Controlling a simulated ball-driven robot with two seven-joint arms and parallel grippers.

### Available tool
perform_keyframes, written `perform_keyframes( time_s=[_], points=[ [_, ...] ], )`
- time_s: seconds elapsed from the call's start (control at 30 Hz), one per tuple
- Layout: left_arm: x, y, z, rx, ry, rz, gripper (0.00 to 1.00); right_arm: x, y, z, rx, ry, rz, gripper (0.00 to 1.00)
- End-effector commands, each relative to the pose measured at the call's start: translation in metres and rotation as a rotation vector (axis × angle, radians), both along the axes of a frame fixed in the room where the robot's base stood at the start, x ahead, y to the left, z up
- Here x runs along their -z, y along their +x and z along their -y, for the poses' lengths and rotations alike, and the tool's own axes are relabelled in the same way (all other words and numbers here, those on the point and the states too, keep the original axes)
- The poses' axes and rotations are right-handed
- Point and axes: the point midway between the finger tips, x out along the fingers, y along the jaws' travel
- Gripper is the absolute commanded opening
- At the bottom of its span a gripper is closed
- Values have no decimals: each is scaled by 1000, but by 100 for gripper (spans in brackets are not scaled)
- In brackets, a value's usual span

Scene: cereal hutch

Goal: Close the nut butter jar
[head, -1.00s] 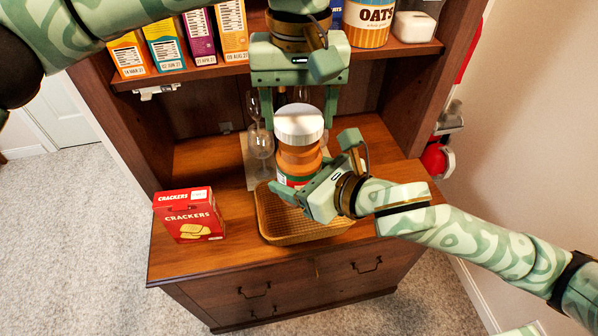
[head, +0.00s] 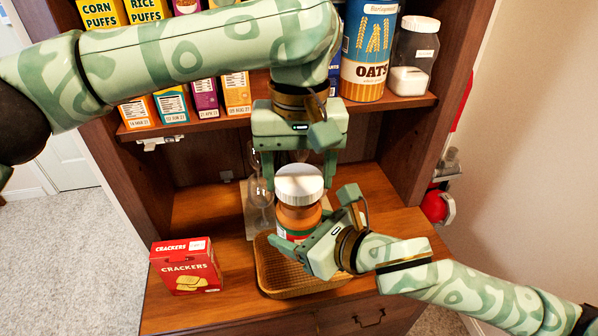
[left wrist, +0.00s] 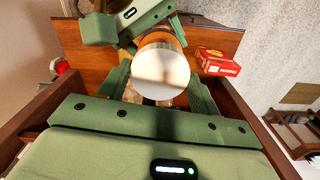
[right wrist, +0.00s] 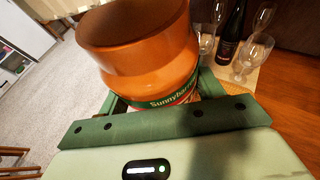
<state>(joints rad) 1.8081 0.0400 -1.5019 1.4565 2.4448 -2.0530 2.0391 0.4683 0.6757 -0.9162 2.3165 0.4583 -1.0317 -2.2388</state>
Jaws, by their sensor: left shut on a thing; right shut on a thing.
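The nut butter jar (head: 299,217) is an orange-brown jar with a green and red label, held upright above the basket. My right gripper (head: 300,243) is shut on its lower body; the jar also fills the upper middle of the right wrist view (right wrist: 140,45). The white lid (head: 299,184) is over the jar's mouth, between the fingers of my left gripper (head: 298,170), which reaches down from above. The lid's round top shows in the left wrist view (left wrist: 162,72).
A woven basket (head: 272,278) is on the counter below the jar. A red crackers box (head: 186,267) stands at the left. Wine glasses and a dark bottle (right wrist: 232,32) are behind the jar. The shelf above holds cereal boxes, an oats canister (head: 368,55) and a clear jar (head: 413,60).

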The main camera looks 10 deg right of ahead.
Motion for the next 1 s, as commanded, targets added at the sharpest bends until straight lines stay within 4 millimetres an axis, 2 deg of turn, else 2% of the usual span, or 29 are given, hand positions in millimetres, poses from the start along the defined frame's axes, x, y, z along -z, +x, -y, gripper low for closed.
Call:
perform_keyframes(
  time_s=[0.33,1.0],
  points=[
    [17,0,0,0,0,-1,42,-1,0,0,0,2,2,25],
    [20,0,0,0,1,0,42,-1,0,0,0,2,2,25]
  ],
)
